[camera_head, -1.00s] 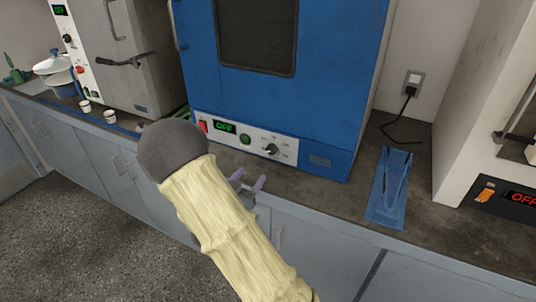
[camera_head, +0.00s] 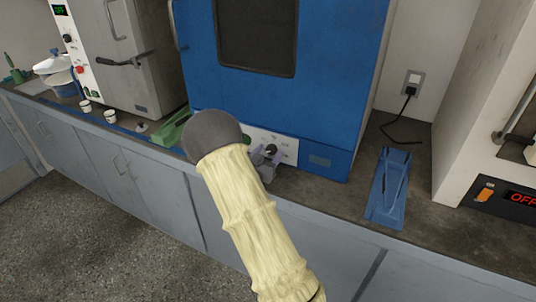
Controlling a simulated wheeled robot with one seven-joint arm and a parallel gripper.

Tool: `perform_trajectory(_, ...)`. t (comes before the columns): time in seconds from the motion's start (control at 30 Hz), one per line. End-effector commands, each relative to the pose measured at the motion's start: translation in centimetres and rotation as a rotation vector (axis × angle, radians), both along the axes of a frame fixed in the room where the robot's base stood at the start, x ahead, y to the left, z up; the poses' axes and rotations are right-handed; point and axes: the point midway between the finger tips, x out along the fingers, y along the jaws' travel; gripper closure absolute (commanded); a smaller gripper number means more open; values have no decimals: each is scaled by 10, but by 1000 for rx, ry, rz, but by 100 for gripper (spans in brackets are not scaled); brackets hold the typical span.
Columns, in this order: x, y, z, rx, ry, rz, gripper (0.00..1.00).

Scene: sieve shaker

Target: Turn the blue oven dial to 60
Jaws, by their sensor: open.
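The blue oven (camera_head: 318,100) stands on the counter with a white control strip along its lower front. Its black dial (camera_head: 271,149) is on the right part of that strip, with small printed marks around it that are too small to read. My gripper (camera_head: 268,154) is open, with its purple-grey fingers at the dial, seemingly around or just in front of it. I cannot tell whether they touch it. My arm's dark joint and cream sleeve hide the left part of the strip, including the display and red switch.
A blue tray-like holder (camera_head: 389,188) lies on the counter to the right. A grey oven (camera_head: 132,58) stands at the left, with a green object (camera_head: 172,129) and small white cups (camera_head: 110,116) near it. A white device (camera_head: 491,110) stands at the far right.

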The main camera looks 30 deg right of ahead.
Motion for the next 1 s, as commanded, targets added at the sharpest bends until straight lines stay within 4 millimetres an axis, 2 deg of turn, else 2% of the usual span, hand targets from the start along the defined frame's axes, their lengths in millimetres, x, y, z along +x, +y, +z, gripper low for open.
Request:
perform_trajectory(0.1,0,0,0,0,0,0,46)
perform_trajectory(0.3,0,0,0,0,0,0,86)
perform_trajectory(0.33,0,0,0,0,0,0,89)
perform_trajectory(0.67,0,1,-2,17,-20,0,89)
perform_trajectory(1.0,-1,0,-5,118,-151,0,89)
